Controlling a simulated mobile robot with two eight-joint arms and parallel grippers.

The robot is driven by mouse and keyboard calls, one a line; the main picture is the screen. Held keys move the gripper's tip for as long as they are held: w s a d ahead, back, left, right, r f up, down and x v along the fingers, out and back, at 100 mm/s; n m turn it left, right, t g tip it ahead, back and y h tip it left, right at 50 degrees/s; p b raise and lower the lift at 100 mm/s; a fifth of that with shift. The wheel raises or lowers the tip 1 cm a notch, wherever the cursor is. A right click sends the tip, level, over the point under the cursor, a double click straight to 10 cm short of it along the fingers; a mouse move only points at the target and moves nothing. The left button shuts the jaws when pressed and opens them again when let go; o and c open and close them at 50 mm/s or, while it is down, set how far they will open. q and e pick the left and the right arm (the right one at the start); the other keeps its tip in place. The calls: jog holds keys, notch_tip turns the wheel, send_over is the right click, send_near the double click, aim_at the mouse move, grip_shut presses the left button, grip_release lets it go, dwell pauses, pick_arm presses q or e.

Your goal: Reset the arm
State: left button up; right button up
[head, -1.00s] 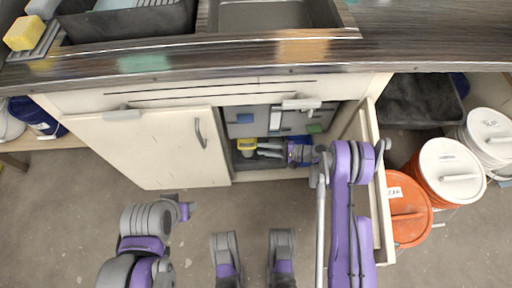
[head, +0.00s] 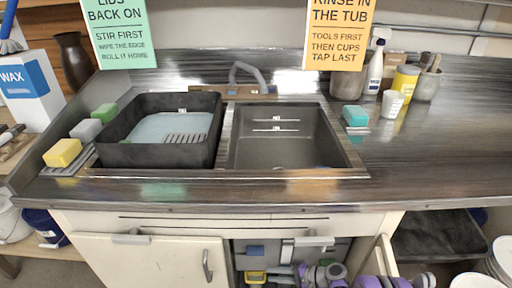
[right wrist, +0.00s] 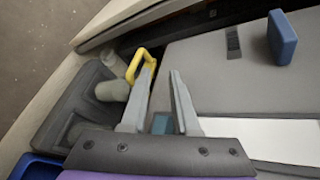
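My right gripper (head: 284,271) is inside the open cabinet under the sink counter, low in the head view. In the right wrist view its two grey fingers (right wrist: 163,72) stand apart with nothing held between them. A yellow handle-like loop (right wrist: 133,66) is beside the left fingertip; whether they touch I cannot tell. The yellow item also shows in the cabinet in the head view (head: 254,277). My left gripper is out of view.
The cabinet's left door (head: 150,262) and right door (head: 377,256) frame the opening closely. A blue block (right wrist: 282,37) and a grey tray with cups (right wrist: 75,95) are near the right gripper. Above are the counter (head: 440,150), sink (head: 285,150) and black tub (head: 160,150).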

jog(key=s+d+r+n+h, duration=0.1)
jog(key=s+r+n+h, duration=0.15)
jog(key=s+r, duration=0.35)
jog(key=s+d+r+n+h, duration=0.1)
jog(key=s+r+h, duration=0.3)
jog(key=r, duration=0.4)
jog(key=s+d+r+n+h, duration=0.3)
jog(key=s+d, duration=0.1)
jog(key=s, duration=0.5)
jog(key=s+d+r+n+h, duration=0.2)
jog(key=s+d+h, duration=0.15)
jog(key=s, duration=0.55)
pick_arm(q)
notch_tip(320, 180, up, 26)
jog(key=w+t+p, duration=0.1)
jog(key=p, duration=2.2)
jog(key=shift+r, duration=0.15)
pick_arm(e)
notch_tip(320, 180, up, 26)
jog(key=d+t, duration=0.1)
jog(key=shift+w+d+r, duration=0.15)
jog(key=shift+w+r, duration=0.05)
jog(key=shift+r, duration=0.05)
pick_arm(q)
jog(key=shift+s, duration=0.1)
pick_arm(e)
jog(key=shift+s+n, duration=0.15)
jog(key=shift+n, duration=0.1)
